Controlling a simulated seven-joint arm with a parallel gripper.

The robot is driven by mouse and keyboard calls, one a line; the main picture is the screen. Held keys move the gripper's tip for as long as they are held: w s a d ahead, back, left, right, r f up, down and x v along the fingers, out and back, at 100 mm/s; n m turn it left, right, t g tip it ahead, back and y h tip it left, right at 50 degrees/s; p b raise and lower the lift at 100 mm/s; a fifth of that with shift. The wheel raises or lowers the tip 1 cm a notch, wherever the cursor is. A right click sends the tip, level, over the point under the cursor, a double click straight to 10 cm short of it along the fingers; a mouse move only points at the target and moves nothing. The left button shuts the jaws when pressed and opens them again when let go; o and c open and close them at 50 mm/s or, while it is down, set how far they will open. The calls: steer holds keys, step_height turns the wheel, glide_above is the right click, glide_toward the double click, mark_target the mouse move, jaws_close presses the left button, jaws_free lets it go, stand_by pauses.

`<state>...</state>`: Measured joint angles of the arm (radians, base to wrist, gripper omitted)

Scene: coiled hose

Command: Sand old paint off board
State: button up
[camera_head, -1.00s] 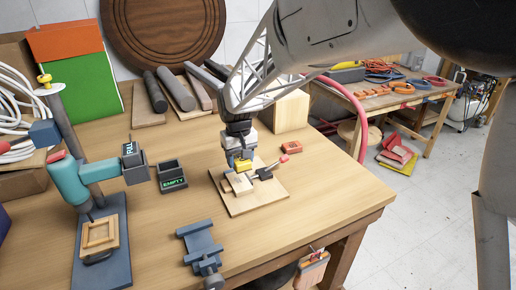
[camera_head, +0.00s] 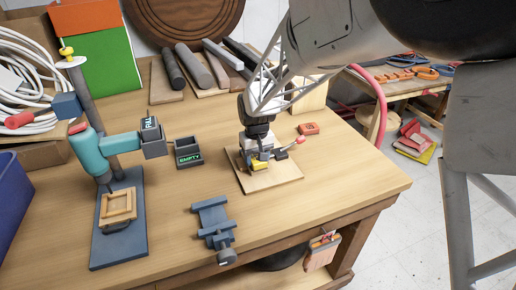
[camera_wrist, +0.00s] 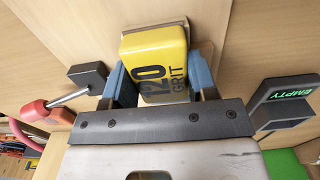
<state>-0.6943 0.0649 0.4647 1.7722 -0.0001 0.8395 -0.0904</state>
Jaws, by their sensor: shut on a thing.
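My gripper (camera_head: 259,157) is over the flat wooden board (camera_head: 283,180) on the workbench. In the wrist view its two blue-grey fingers (camera_wrist: 161,76) are shut on the sides of a yellow sanding block (camera_wrist: 153,45) marked "120 GRIT". The block also shows as a small yellow patch (camera_head: 259,167) low at the board's left part. I cannot tell whether its underside touches the board. A dark clamp with a red handle (camera_head: 300,139) sits at the board's right side; its red end shows at left in the wrist view (camera_wrist: 35,110). Old paint is not discernible.
A dark tray labelled EMPTY (camera_head: 188,152) stands left of the board. A blue-grey vise (camera_head: 213,223) is at the bench's front edge. A red block (camera_head: 309,128) lies behind right. Bare bench lies right of the board.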

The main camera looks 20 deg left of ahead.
steer(key=shift+w+a, duration=1.15)
steer(key=shift+a, duration=0.05)
steer(key=shift+c, duration=0.3)
steer(key=shift+w+a+f, duration=0.2)
steer(key=shift+w+a, duration=0.05)
steer(key=shift+w+a+r, duration=0.1)
steer(key=shift+w+a, duration=0.3)
steer(key=shift+c, duration=0.4)
steer(key=shift+w+a, duration=0.4)
steer(key=shift+s+d, duration=2.3)
steer(key=shift+r, duration=4.1)
steer(key=shift+w, duration=0.1)
